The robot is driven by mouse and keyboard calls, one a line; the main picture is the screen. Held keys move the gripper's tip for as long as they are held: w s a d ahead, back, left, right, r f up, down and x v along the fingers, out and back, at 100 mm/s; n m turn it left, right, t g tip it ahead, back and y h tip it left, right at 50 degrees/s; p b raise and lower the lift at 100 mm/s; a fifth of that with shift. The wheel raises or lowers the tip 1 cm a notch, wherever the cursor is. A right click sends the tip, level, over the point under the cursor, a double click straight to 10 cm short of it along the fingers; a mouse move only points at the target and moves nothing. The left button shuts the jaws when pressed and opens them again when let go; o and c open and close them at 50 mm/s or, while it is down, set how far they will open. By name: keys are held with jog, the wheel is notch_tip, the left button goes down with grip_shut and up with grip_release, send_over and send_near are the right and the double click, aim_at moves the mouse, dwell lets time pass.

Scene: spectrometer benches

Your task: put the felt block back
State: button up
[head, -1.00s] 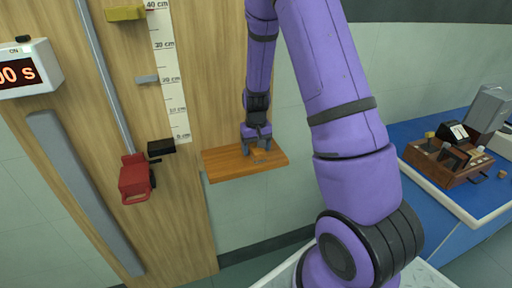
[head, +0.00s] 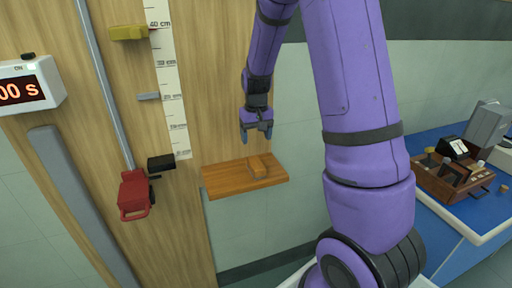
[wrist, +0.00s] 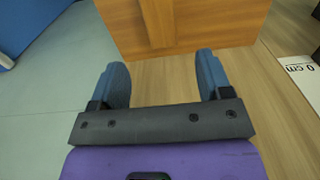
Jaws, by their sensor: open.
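A small orange-brown block (head: 258,167), which looks like the felt block, lies on the wooden shelf (head: 225,180) on the wall panel. It also shows in the wrist view (wrist: 158,22) against the shelf (wrist: 218,22). My gripper (head: 256,136) hangs a short way above the block, apart from it, with its fingers toward the shelf. In the wrist view my gripper (wrist: 162,72) has its two blue fingers wide apart and nothing between them.
Left of the shelf are a scale strip (head: 172,85), a red carriage (head: 135,192) by a metal rail, a black block (head: 160,162) and a yellow block (head: 128,32). A timer (head: 28,85) is at far left. A wooden tray (head: 452,197) sits on the blue bench at right.

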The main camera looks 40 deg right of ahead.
jog(key=s+a+r+t, duration=0.1)
jog(key=s+a+r, duration=0.2)
jog(key=r, duration=0.2)
jog(key=s+a+r+n+t, duration=0.1)
jog(key=s+a+r, duration=0.1)
jog(key=s+r, duration=0.25)
jog(key=s+a+r+t, duration=0.1)
jog(key=s+a+r, duration=0.15)
jog(key=r, duration=0.35)
jog(key=s+a+r+n+t, duration=0.1)
jog(key=s+a+r, duration=0.1)
jog(key=s, duration=0.6)
jog(key=s+a+r+n+t, duration=0.1)
jog(key=s+a+r, duration=0.2)
jog(key=s, duration=0.5)
jog(key=shift+s+a+r, duration=0.2)
jog(key=shift+a+r, duration=0.05)
jog(key=shift+r, duration=0.35)
